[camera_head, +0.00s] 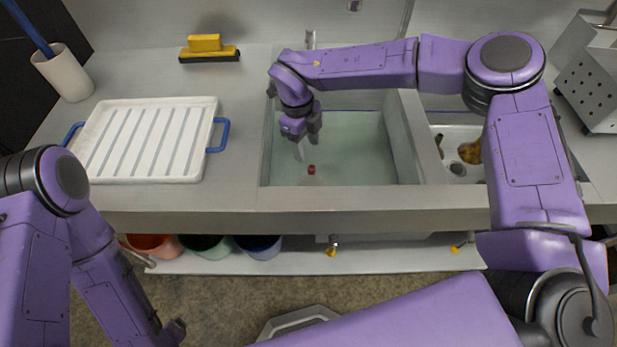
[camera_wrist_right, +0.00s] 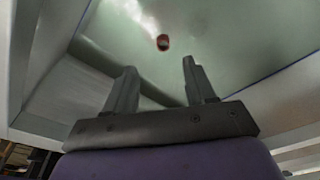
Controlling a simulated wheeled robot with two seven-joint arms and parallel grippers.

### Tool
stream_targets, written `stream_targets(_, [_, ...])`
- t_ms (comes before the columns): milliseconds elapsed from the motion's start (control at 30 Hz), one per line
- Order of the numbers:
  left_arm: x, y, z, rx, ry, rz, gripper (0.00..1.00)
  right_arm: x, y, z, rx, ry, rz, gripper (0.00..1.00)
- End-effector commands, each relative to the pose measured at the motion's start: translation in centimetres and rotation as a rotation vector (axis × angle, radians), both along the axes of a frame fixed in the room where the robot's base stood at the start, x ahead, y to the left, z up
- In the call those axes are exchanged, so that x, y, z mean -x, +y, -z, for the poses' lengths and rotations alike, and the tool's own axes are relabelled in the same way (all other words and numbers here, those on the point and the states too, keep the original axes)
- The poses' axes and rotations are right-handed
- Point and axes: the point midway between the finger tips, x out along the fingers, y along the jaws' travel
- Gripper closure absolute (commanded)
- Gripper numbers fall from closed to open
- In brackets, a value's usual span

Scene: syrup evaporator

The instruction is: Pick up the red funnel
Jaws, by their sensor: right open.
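A small red thing (camera_head: 311,169), the only red seen in the sink, shows near the sink's front wall. It also shows in the right wrist view as a small red ring with a dark middle (camera_wrist_right: 163,42). I cannot tell for sure that it is the funnel; the rest of its shape is unclear in the pale green basin, and a blurred whitish streak lies beside it. My right gripper (camera_head: 306,138) points down inside the sink, above and just behind the red thing. Its two fingers (camera_wrist_right: 159,66) are apart with nothing between them. My left gripper (camera_head: 172,331) is low at the left, only partly seen.
The sink (camera_head: 408,150) has raised walls around the gripper. A white ribbed tray (camera_head: 205,165) with blue handles lies left of it. A yellow block (camera_head: 205,43), a white cup (camera_head: 62,75) and a perforated metal box (camera_head: 590,85) stand farther out. Buckets (camera_head: 205,246) sit below.

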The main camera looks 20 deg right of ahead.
Motion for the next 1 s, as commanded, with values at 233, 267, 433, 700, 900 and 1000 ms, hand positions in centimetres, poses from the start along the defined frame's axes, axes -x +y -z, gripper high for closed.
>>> stream_targets(233, [0.0,0.0,-0.4,0.000,0.000,0.000,0.20,0.4,-0.2,3.9,0.001,0.003,-0.003,0.45])
stream_targets(267, [0.0,0.0,-0.5,0.000,0.000,0.000,0.20,0.5,-0.3,4.4,0.000,0.004,-0.003,0.45])
stream_targets(433, [0.0,0.0,-1.1,0.000,0.000,0.000,0.20,0.7,-0.7,6.2,0.001,0.003,0.000,0.45])
stream_targets(700, [0.0,0.0,-2.3,0.000,0.000,0.000,0.20,1.1,-1.5,10.4,0.001,0.001,0.000,0.45])
stream_targets(900, [0.0,0.0,-2.2,0.000,0.000,0.000,0.20,1.1,-1.5,10.7,0.000,-0.001,0.001,0.45])
stream_targets(1000, [0.0,0.0,-2.1,0.000,0.000,0.000,0.20,1.1,-1.5,10.7,0.000,0.000,0.001,0.68])
